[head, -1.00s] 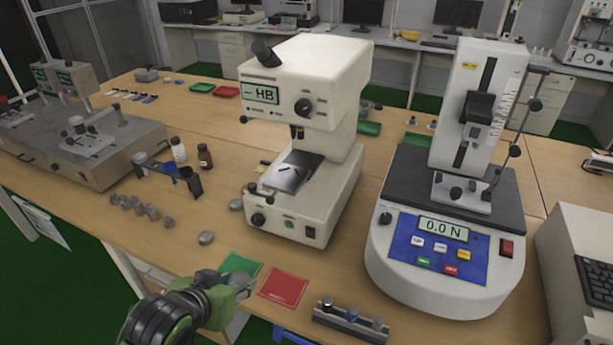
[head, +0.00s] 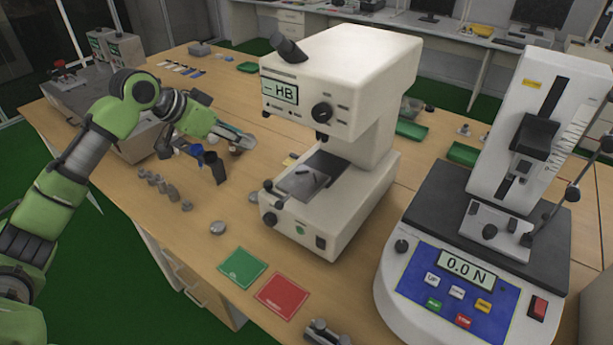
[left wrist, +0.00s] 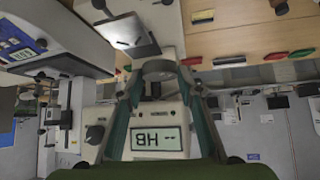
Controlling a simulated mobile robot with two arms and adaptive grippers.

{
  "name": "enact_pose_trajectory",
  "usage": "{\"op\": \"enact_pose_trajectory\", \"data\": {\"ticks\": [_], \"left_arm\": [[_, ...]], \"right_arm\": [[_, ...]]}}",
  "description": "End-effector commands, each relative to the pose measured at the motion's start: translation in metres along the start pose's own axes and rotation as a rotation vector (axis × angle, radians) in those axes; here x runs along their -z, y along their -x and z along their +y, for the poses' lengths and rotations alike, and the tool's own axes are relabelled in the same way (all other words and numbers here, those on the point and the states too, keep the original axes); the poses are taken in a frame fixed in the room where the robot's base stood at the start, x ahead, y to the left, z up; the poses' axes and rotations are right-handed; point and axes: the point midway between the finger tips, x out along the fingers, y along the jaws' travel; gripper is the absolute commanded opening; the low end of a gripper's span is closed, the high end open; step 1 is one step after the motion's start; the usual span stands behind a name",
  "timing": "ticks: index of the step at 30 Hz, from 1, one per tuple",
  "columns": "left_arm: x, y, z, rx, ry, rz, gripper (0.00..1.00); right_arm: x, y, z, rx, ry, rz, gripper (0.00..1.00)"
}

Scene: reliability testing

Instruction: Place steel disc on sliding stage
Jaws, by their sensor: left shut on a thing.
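My left gripper (head: 243,141) is shut on a grey steel disc, held above the table to the left of the hardness tester. In the left wrist view the disc (left wrist: 158,68) shows as a round grey piece between the two fingertips. The sliding stage (head: 301,183) is the metal plate on the base of the white tester (head: 335,85) marked HB. In the left wrist view the stage (left wrist: 125,32) is at the upper left of the gripper. My right gripper is not in view.
Another disc (head: 217,228) lies on the table beside several small grey weights (head: 165,188). A black cup (head: 214,168) stands below my left gripper. Green (head: 243,267) and red (head: 283,296) mats lie in front. A force tester (head: 480,270) stands at right.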

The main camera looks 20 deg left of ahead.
Motion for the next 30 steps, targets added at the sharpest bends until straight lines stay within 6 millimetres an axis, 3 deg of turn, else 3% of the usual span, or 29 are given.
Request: {"op": "enact_pose_trajectory", "data": {"ticks": [4, 12, 18, 26, 30], "left_arm": [[0.011, -0.018, 0.018, -0.007, -0.002, 0.002, 0.0], [0.029, -0.076, 0.06, -0.008, -0.001, 0.002, 0.0], [0.015, -0.118, 0.075, -0.004, 0.002, 0.0, 0.0], [0.011, -0.141, 0.084, -0.004, 0.0, 0.002, 0.0], [-0.002, -0.155, 0.085, -0.002, 0.002, -0.002, 0.0]], "right_arm": [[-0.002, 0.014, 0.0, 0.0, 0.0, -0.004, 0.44], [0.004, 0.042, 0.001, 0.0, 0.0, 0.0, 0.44], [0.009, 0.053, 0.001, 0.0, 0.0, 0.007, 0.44], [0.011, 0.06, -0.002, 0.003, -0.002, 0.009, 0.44], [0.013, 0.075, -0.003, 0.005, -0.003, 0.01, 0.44]]}}
